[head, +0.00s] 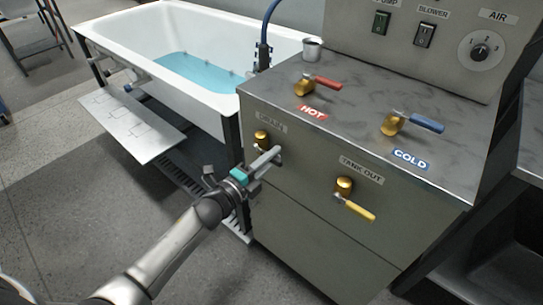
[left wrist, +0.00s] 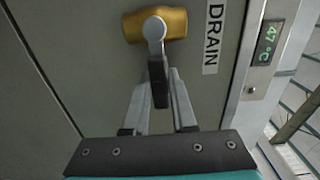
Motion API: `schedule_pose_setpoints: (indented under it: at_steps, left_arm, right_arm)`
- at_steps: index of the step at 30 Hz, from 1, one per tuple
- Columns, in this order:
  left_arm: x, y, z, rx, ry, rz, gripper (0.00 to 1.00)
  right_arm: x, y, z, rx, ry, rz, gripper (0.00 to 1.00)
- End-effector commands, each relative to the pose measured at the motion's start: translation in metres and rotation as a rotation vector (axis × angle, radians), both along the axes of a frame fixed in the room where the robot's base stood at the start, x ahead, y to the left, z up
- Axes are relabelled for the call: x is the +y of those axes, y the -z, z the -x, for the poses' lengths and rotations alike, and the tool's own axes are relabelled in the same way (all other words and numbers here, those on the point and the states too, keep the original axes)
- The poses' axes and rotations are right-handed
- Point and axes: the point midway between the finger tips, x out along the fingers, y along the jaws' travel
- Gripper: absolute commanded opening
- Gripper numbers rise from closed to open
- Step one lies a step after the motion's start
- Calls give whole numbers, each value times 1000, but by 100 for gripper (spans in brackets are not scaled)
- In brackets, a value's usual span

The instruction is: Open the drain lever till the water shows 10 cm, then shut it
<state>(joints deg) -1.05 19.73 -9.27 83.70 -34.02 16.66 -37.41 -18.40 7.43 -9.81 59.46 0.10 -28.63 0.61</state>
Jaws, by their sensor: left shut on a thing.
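The drain valve has a brass body (head: 261,136) on the cabinet front, under the DRAIN label. In the left wrist view, its brass body (left wrist: 150,25) carries a grey pivot and a dark lever handle (left wrist: 158,82). My left gripper (head: 272,158) is at this valve. In the left wrist view its fingers (left wrist: 157,90) lie on both sides of the dark handle and are shut on it. Light blue water (head: 200,72) lies in the white tub (head: 130,32). My right gripper is not in view.
The yellow TANK OUT lever (head: 356,209) is to the right on the same front. The red HOT lever (head: 322,82) and blue COLD lever (head: 420,121) are on top, near a metal cup (head: 312,48).

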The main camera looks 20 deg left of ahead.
Motion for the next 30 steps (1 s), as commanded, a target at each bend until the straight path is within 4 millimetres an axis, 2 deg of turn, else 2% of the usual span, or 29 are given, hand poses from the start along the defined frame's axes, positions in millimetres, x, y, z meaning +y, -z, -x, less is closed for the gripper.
schedule_pose_setpoints:
  at_steps: [14,15,21,23,30]
  left_arm:
    - [0,-1,0,4,-1,19,0]
    - [0,-2,0,4,-1,19,27]
    - [0,-1,0,4,0,16,50]
    - [0,-1,0,3,0,15,55]
    - [0,-1,0,4,0,13,55]
  right_arm:
    - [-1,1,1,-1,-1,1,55]
    - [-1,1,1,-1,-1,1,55]
    - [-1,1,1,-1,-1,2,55]
    - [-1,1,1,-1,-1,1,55]
    - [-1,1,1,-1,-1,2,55]
